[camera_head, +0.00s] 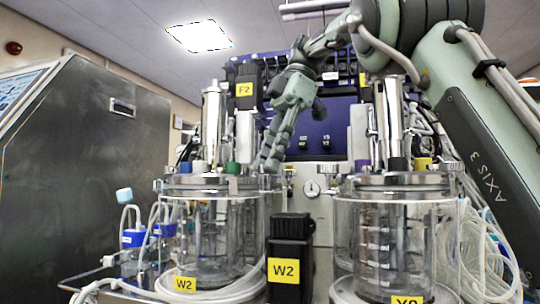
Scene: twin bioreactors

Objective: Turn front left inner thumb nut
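The left glass vessel (212,240) has a round metal lid (208,184) with ports and clamping hardware around its rim. The thumb nuts are too small to tell apart here. My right gripper (270,163) comes down from above, its fingers pointing at the right, inner side of this lid. The fingertips are at or just above the rim; I cannot tell whether they touch a nut. The fingers show nearly edge-on and overlap, so their opening is unclear, and they hide part of the lid edge. My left gripper is out of view.
The right vessel (385,245) stands close by. A black W2 block (290,255) stands in front between the vessels. Tall metal cylinders rise from both lids. Tubing and blue-capped bottles (134,238) crowd the left; loose tubes (470,245) crowd the right.

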